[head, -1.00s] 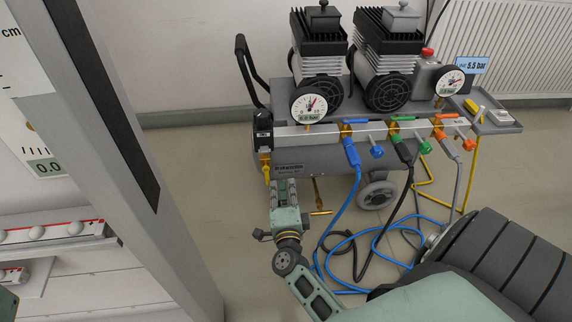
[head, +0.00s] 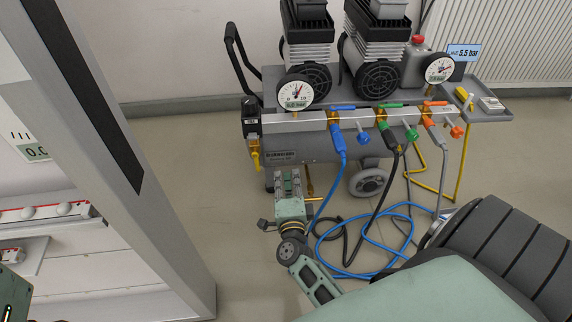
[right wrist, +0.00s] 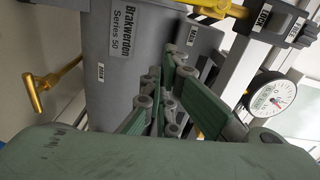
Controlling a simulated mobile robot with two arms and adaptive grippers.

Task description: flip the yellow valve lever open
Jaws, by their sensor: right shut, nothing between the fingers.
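The yellow valve lever (head: 254,155) hangs below the black block at the left end of the compressor's grey manifold. In the right wrist view a yellow lever (right wrist: 212,8) shows at the top edge, partly cut off. My right gripper (head: 287,174) is in front of the grey tank, below and to the right of the lever and apart from it in the picture. In the right wrist view the right gripper's (right wrist: 166,62) fingers are together and empty, pointing at the tank.
A brass drain pipe with a yellow handle (right wrist: 38,92) is near the gripper, partly hidden in the head view. Blue, green and orange valves (head: 362,138) line the manifold. A blue hose (head: 336,205) and others loop on the floor. A grey post (head: 120,190) stands at left.

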